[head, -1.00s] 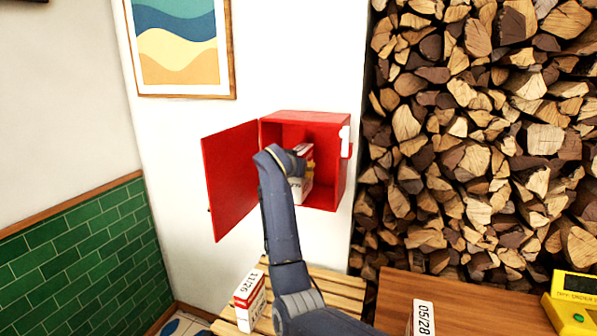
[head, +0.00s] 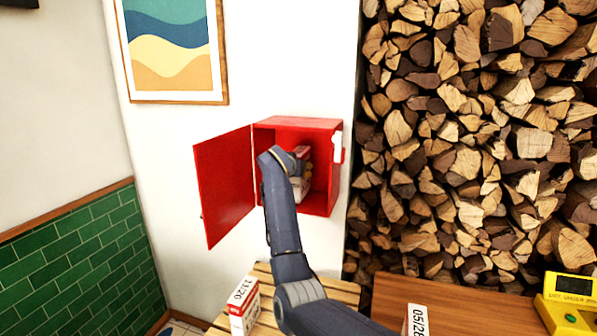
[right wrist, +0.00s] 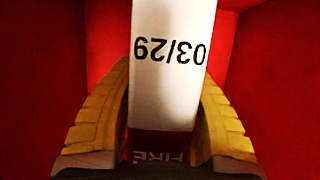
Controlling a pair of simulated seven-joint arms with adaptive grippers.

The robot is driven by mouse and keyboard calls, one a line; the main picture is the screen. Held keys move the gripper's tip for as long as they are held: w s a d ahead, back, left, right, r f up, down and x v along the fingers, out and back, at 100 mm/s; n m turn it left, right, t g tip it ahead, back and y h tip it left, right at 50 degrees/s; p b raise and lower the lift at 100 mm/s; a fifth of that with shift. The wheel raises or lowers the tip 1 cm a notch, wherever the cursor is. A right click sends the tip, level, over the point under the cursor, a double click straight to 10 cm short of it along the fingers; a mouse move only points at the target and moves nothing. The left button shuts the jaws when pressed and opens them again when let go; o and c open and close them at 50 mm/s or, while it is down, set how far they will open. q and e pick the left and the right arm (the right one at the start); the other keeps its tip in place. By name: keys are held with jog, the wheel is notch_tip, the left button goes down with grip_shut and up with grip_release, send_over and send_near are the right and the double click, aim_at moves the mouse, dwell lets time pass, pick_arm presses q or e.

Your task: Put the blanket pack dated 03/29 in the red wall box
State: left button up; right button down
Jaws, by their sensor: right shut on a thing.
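The red wall box (head: 329,170) hangs on the white wall with its door (head: 223,187) swung open to the left. The blanket pack dated 03/29 (head: 304,183) is inside the box opening, mostly hidden by my arm in the head view. In the right wrist view the white pack (right wrist: 172,85) shows its 03/29 date upside down, with red box walls around it. My right gripper (right wrist: 168,135) is shut on the pack, one yellow finger on each side. Whether the pack touches the box floor cannot be told. My left gripper is not in view.
A pack dated 11/20 (head: 244,305) stands on the slatted wooden bench (head: 340,292) below. A pack dated 05/28 (head: 417,320) is on the brown table (head: 470,300), near a yellow device (head: 568,303). Stacked firewood (head: 470,130) fills the right side.

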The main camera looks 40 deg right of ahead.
jog(key=shift+r, duration=0.1)
jog(key=c, duration=0.8)
grip_release()
jog(key=shift+o, duration=0.3)
jog(key=shift+a, duration=0.1)
